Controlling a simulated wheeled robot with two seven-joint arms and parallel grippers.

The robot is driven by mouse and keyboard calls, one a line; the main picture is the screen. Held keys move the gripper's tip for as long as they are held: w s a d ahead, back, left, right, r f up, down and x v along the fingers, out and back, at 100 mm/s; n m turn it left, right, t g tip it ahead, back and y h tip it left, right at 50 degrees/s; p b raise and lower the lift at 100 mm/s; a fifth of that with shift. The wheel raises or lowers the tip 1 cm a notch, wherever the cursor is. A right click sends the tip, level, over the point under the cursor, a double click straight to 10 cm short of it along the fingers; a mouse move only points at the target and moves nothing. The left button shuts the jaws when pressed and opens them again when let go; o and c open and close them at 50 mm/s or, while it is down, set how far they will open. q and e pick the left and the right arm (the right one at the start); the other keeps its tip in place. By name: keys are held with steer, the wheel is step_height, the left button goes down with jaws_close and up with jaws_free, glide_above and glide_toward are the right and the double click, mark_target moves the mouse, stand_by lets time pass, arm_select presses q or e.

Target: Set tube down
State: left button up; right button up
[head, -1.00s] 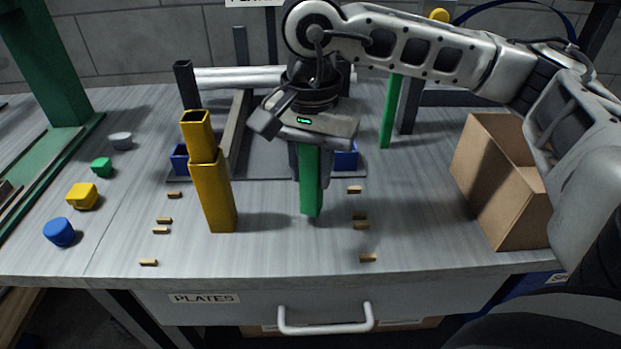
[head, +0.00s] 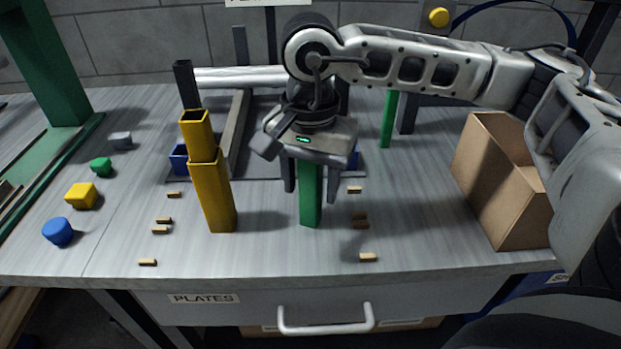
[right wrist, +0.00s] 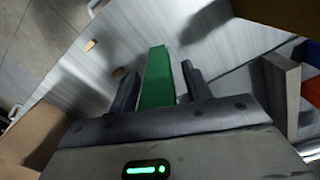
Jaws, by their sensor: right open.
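The green tube (head: 311,205) stands upright on the grey table, right of the yellow tube. My right gripper (head: 310,193) is above and around it, with its fingers apart on either side. In the right wrist view the green tube (right wrist: 158,80) lies between the two fingers (right wrist: 157,85), with a gap on each side. The tube's upper end is hidden under the gripper body in the head view. My left gripper is not in view.
A yellow tube (head: 212,190) of two sections stands close on the left. Small wooden pieces (head: 368,257) lie on both sides. A cardboard box (head: 485,185) stands at the right. Coloured caps (head: 82,195) lie at the left. Another green post (head: 389,120) stands behind.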

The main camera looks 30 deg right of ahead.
step_height(320, 180, up, 12)
steer(key=shift+r+p, duration=0.15)
steer(key=shift+p, duration=0.25)
steer(key=shift+s, duration=0.1)
stand_by(0.4)
